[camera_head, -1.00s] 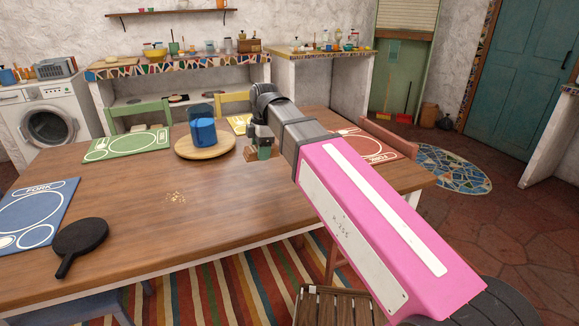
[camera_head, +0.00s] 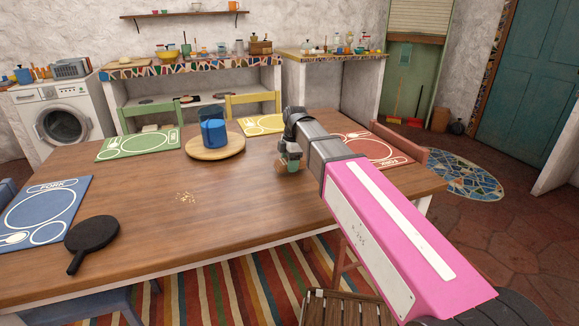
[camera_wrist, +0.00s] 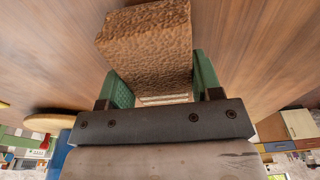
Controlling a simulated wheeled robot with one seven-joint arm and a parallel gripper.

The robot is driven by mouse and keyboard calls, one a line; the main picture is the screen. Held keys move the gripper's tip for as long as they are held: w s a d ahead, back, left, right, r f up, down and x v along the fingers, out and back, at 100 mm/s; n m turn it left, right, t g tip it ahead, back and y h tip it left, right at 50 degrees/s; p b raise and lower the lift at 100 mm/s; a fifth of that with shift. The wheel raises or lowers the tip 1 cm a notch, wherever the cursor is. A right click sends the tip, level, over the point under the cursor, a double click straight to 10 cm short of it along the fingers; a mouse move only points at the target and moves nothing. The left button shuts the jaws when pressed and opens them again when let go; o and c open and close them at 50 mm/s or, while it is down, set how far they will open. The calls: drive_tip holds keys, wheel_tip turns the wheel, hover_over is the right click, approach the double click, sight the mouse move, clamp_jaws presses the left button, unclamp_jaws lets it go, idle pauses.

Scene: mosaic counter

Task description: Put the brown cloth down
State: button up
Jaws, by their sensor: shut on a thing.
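The brown cloth (camera_wrist: 148,40) looks like a thick, rough-textured block in the wrist view. My gripper (camera_wrist: 160,85) has its two green fingers on either side of it and is shut on it. In the head view my gripper (camera_head: 291,160) points down over the right half of the wooden table (camera_head: 225,215), with the cloth small and partly hidden at its tips. I cannot tell whether the cloth touches the tabletop.
A round wooden board (camera_head: 230,150) with a blue cup (camera_head: 214,133) stands left of my gripper. A red placemat (camera_head: 385,150) lies to the right, yellow (camera_head: 262,125) and green (camera_head: 135,145) ones behind. Crumbs (camera_head: 185,197) and a black pan (camera_head: 92,235) are nearer; the middle front is clear.

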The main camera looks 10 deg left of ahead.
drive_tip(key=shift+f, duration=0.65)
drive_tip(key=shift+f, duration=0.35)
drive_tip(key=o, duration=1)
drive_tip(key=shift+s+f, duration=0.1)
drive_tip(key=shift+f, duration=0.05)
drive_tip(key=shift+c, duration=0.2)
drive_tip(key=shift+s+d, duration=0.2)
drive_tip(key=shift+s, duration=0.05)
drive_tip(key=shift+c, duration=0.5)
drive_tip(key=shift+o, duration=0.5)
drive_tip(key=shift+r, duration=0.55)
drive_tip(key=r, duration=0.4)
drive_tip(key=w+r, duration=0.1)
drive_tip(key=r, duration=0.6)
drive_tip(key=shift+w+d+r, duration=0.25)
drive_tip(key=shift+d+r, duration=0.15)
